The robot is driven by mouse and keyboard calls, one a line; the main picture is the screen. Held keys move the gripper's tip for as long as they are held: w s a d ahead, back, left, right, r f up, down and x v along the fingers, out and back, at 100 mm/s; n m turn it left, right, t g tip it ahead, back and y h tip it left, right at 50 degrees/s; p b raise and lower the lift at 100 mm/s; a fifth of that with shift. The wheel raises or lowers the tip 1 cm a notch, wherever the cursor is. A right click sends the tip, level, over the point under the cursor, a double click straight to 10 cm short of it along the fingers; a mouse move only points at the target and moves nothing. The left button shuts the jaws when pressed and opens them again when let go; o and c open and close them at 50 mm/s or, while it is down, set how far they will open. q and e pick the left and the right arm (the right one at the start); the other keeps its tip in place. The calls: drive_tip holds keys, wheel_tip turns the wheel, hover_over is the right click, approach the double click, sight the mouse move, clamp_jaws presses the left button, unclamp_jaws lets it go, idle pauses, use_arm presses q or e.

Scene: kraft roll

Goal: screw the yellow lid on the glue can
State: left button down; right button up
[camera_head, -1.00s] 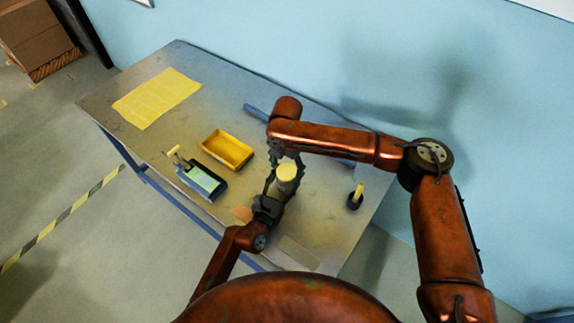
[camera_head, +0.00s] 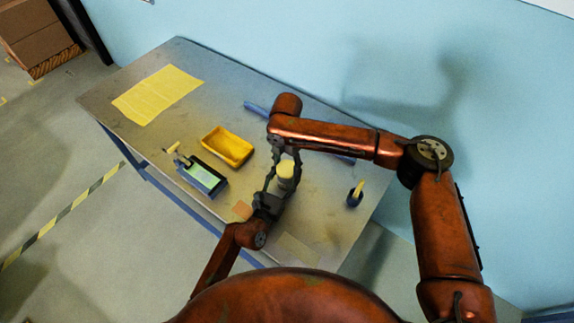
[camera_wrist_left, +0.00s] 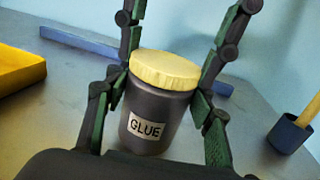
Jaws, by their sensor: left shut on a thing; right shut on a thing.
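The dark grey glue can (camera_wrist_left: 152,122) stands upright, its white GLUE label facing the left wrist camera. The yellow lid (camera_head: 286,168) sits on top of the can and looks about level; it also shows in the left wrist view (camera_wrist_left: 165,70). How far its thread is engaged cannot be seen. My left gripper (camera_head: 283,186) is shut on the can's body from the near side, with green-padded fingers on both sides. My right gripper (camera_head: 285,160) reaches down from above and is shut on the lid, one finger at each side.
A blue bar (camera_head: 256,111) lies behind the right gripper.

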drive_tip(key=m, duration=0.5)
drive_tip(key=shift+f, duration=0.1)
drive_tip(key=m, duration=1.2)
drive_tip(key=o, duration=1.4)
drive_tip(key=shift+c, duration=0.2)
wheel_tip(320, 180, up, 12)
